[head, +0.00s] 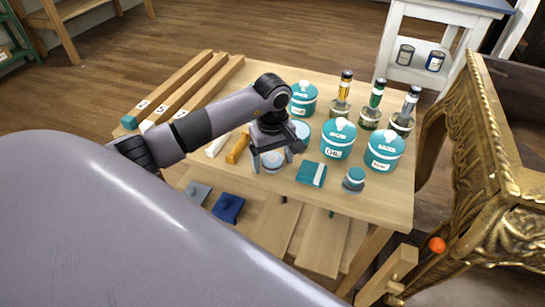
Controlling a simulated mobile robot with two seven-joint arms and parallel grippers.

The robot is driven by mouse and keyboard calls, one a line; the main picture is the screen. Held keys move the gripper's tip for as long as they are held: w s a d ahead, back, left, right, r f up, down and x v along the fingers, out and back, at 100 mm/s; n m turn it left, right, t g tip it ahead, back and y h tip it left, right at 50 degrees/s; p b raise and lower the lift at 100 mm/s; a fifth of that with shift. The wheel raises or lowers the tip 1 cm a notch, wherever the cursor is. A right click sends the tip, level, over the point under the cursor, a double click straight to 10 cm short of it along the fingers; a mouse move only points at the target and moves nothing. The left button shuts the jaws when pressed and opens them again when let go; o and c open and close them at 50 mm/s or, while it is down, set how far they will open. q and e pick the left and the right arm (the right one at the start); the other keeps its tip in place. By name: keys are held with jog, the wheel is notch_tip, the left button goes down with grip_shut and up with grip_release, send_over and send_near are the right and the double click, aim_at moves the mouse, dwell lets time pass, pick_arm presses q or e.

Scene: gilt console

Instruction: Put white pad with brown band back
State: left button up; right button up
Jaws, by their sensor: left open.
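My left gripper (271,170) is open over the wooden table, its fingers pointing down on either side of a small pale round piece (273,160). This piece may be the white pad; I see no brown band on it at this size, and the gripper partly covers it. I cannot tell whether the fingers touch it. A similar small round piece with a teal top (355,178) stands at the table's front right. My right gripper is out of view.
A folded teal cloth with a white stripe (312,174) lies right of the gripper. Teal lidded jars (339,140) and several bottles (376,105) stand behind. Long wooden bars (190,88) lie at left. A gilt console (490,150) stands at right.

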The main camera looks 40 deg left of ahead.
aim_at(273, 157)
pick_arm(q)
jog(key=shift+r, duration=0.2)
notch_tip(273, 157, up, 11)
jog(key=p, duration=0.1)
jog(key=s+d+f+n+g+h, duration=0.1)
jog(key=s+d+f+h, duration=0.2)
jog(key=d, duration=0.5)
jog(key=s+d+n+h, duration=0.2)
jog(key=d+h, duration=0.4)
jog(key=d, duration=0.3)
jog(key=s+d+r+n+t+h, duration=0.2)
jog(key=d+r+n+t+h, duration=0.55)
jog(key=n, duration=0.65)
jog(key=w+a+f+n+t+y, duration=0.1)
jog(key=a+f+n+t+y, duration=0.35)
jog(key=n, duration=0.85)
jog(key=a+f+n+t+y, duration=0.4)
jog(key=n+t, duration=0.2)
jog(key=n, duration=0.7)
jog(key=s+a+f+n+g+y, duration=0.2)
jog(key=s+f+n+g, duration=0.1)
jog(key=s+f+n, duration=0.2)
jog(key=s+a+f+n+g+y, duration=0.3)
jog(key=s+f+n, duration=0.3)
jog(key=f+n, duration=0.4)
jog(key=shift+s+g, duration=0.25)
jog(key=shift+g, duration=0.15)
